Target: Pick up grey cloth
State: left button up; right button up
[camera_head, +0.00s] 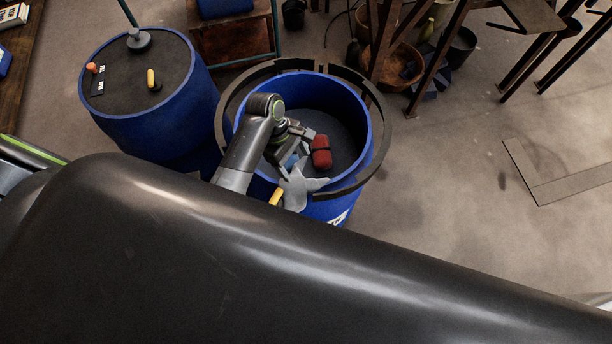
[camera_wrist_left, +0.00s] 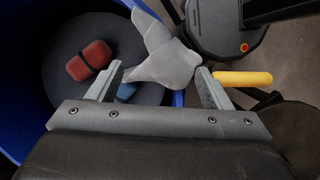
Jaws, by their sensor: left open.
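The grey cloth (camera_head: 300,188) hangs crumpled over the near rim of an open blue vat (camera_head: 368,130), with pointed corners sticking out. In the left wrist view the cloth (camera_wrist_left: 165,58) lies ahead of and between the two fingertips. My left gripper (camera_wrist_left: 160,76) is open with nothing clamped between its fingers. In the head view my left gripper (camera_head: 298,148) is over the vat, just beyond the cloth; its fingers are partly hidden there. I cannot tell whether a finger touches the cloth. My right gripper is not in view.
A red object (camera_head: 320,152) and a small blue one (camera_wrist_left: 127,91) lie inside the vat. A dark ring (camera_head: 384,130) surrounds its top. A closed blue vat (camera_head: 150,125) stands left. Open floor (camera_head: 450,200) is right.

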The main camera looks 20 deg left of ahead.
aim_at(309, 187)
pick_arm(q)
jog(key=d+f, duration=0.1)
jog(key=s+d+f, duration=0.1)
jog(key=f, duration=0.1)
jog(key=shift+s, duration=0.15)
jog(key=x, duration=0.4)
jog(key=shift+w+a+f, duration=0.15)
jog(key=shift+w+f, duration=0.1)
jog(key=shift+f, duration=0.05)
jog(key=shift+s+d+f+b, duration=0.15)
jog(key=shift+d+f+b, duration=0.25)
jog(key=shift+f, duration=0.15)
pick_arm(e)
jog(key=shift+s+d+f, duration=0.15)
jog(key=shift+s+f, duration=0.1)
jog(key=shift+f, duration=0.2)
pick_arm(q)
jog(key=shift+a, duration=0.1)
jog(key=shift+f, duration=0.15)
jog(key=shift+b+x, duration=0.55)
jog(key=shift+x, duration=0.85)
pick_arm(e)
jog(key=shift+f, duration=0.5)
pick_arm(q)
jog(key=shift+c, duration=0.2)
